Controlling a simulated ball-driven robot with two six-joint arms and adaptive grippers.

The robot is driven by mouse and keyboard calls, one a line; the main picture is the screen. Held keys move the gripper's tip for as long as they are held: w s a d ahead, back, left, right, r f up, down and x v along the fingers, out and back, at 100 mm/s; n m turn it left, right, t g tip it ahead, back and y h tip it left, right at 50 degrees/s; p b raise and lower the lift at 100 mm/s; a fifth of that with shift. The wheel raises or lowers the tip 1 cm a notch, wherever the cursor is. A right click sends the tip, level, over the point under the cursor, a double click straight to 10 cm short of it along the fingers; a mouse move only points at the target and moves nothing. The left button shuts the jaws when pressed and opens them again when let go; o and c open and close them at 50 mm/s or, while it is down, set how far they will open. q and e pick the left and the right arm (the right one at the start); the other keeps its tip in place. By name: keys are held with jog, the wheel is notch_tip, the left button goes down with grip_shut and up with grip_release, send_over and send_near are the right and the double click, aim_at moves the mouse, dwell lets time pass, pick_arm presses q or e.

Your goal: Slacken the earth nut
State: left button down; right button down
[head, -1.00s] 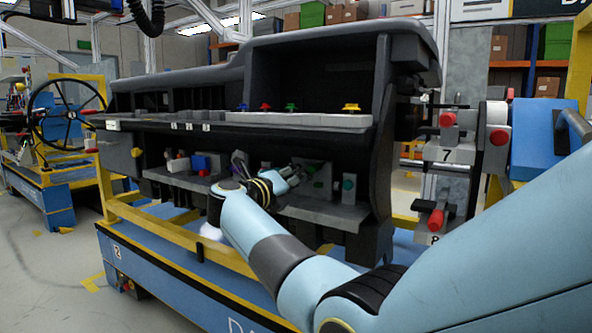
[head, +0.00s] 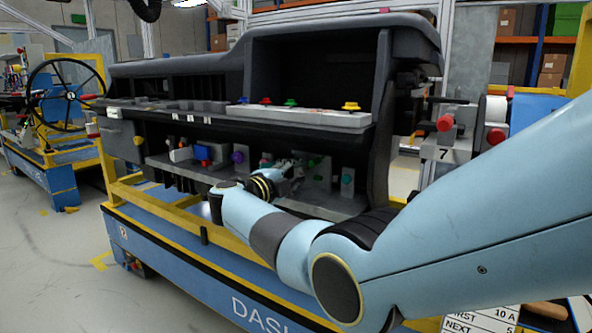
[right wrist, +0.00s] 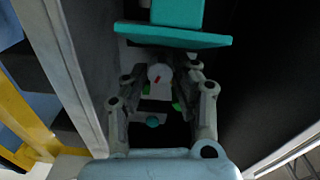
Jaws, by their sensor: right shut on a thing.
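The dashboard module (head: 215,130) has a lower shelf carrying several small coloured fittings. My right gripper (head: 296,172) reaches into this shelf bay, in front of a grey bracket and a green fitting (head: 313,164). Small green bits show beside the fingers. The fingers hide much of the nut, and I cannot tell its thread or how loose it is. My left gripper is not in view.
A teal fitting (head: 347,181) stands right of the gripper, and a purple knob (head: 237,157) and a blue block stand left. A teal block (right wrist: 178,38) is close above the fingers in the wrist view. The yellow rail (head: 185,222) runs along the cart front.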

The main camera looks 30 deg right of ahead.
jog(key=shift+n, duration=0.5)
jog(key=c, duration=1.3)
grip_release()
jog(key=shift+w+a, duration=0.1)
jog(key=v, duration=1.2)
